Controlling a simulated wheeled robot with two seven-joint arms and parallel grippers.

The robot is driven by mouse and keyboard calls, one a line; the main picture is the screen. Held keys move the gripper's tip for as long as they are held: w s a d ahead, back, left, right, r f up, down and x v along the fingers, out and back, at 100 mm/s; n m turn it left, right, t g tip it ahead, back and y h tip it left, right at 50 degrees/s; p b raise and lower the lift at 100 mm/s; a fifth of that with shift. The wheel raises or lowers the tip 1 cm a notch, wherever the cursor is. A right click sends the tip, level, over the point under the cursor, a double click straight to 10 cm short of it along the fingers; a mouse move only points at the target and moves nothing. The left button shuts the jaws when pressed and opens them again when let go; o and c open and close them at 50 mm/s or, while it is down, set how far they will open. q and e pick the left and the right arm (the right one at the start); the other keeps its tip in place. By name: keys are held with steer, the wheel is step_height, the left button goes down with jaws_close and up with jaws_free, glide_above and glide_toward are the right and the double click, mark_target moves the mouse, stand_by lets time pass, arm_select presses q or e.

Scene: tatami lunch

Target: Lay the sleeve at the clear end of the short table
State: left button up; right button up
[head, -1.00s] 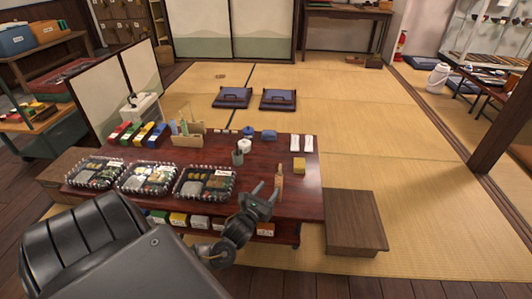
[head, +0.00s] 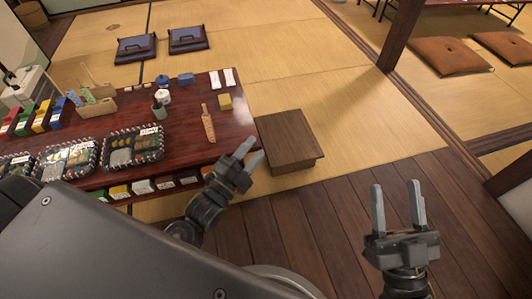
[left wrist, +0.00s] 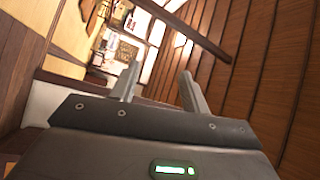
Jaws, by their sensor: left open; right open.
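Two narrow white sleeve-like strips (head: 221,79) lie side by side at the far right corner of the low dark red table (head: 185,150). A flat tan paddle-shaped piece (head: 208,123) is near the table's right end; I cannot tell which of these is the sleeve. My left gripper (head: 249,156) is open and empty, just off the table's front right corner. My right gripper (head: 398,205) is open and empty over the wooden floor, further right. The left wrist view shows the left fingers (left wrist: 158,88) apart with nothing between them.
A low brown wooden stand (head: 290,140) sits against the table's right end, its top bare. Several filled lunch trays (head: 133,146) fill the table's left and middle. The wooden floor (head: 320,215) in front is clear.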

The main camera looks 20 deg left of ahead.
arm_select(q)
steer(key=s+d+r+n+t+h, duration=0.1)
steer(key=s+d+r+n+h, duration=0.2)
steer(key=r, duration=0.4)
steer(key=s+d+r+n+h, duration=0.4)
steer(key=s+d+r+n, duration=0.1)
steer(key=r+n, duration=0.3)
steer(key=shift+s+t, duration=0.4)
steer(key=shift+s, duration=0.5)
